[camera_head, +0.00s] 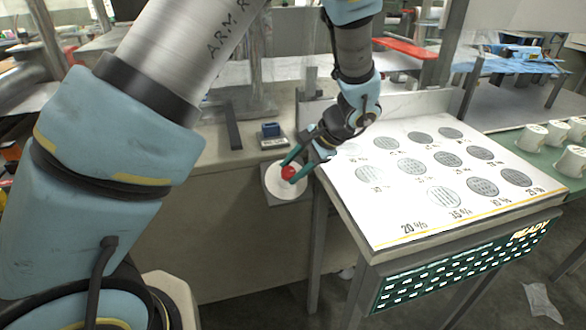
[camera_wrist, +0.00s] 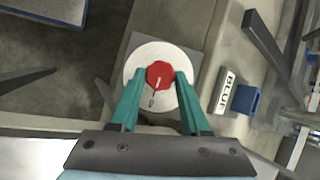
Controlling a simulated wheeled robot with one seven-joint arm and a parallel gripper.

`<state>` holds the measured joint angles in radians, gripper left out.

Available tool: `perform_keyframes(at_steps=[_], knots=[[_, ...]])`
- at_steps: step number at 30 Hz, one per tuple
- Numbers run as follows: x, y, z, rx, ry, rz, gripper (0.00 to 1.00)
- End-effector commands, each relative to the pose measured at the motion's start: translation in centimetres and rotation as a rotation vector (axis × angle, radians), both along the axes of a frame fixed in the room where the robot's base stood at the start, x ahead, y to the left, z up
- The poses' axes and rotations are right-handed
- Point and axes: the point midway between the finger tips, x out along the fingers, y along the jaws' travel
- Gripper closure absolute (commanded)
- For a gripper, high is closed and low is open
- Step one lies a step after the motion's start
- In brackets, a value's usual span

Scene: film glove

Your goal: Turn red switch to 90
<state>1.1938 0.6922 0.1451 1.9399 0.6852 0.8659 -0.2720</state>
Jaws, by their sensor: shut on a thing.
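The red switch (camera_head: 288,172) is a red knob at the centre of a round white dial (camera_head: 285,188) on the front face of a bench. It also shows in the wrist view (camera_wrist: 160,75), with a pale pointer line and a "0" mark on the dial below it. My gripper (camera_head: 293,168) reaches the knob from the upper right. In the wrist view its two green fingers (camera_wrist: 158,88) stand on either side of the red knob and are shut on it. The pointer line runs from the knob's middle down towards the "0". No 90 mark is legible.
A blue switch (camera_head: 270,130) sits on the bench top, with a "BLUE" label (camera_wrist: 226,92) beside it in the wrist view. A white slanted board (camera_head: 400,225) with several grey discs stands close right of my gripper. White cups (camera_head: 531,138) stand farther right.

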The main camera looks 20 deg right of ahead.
Motion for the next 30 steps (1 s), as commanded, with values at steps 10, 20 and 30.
perform_keyframes(at_steps=[10,20,30], knots=[[0.03,-0.1,0.03,0.0,-0.001,-0.006,1.0],[0.0,-0.04,0.0,0.001,0.0,-0.004,0.24],[-0.34,-0.51,0.67,-0.002,-0.001,-0.004,0.24]])
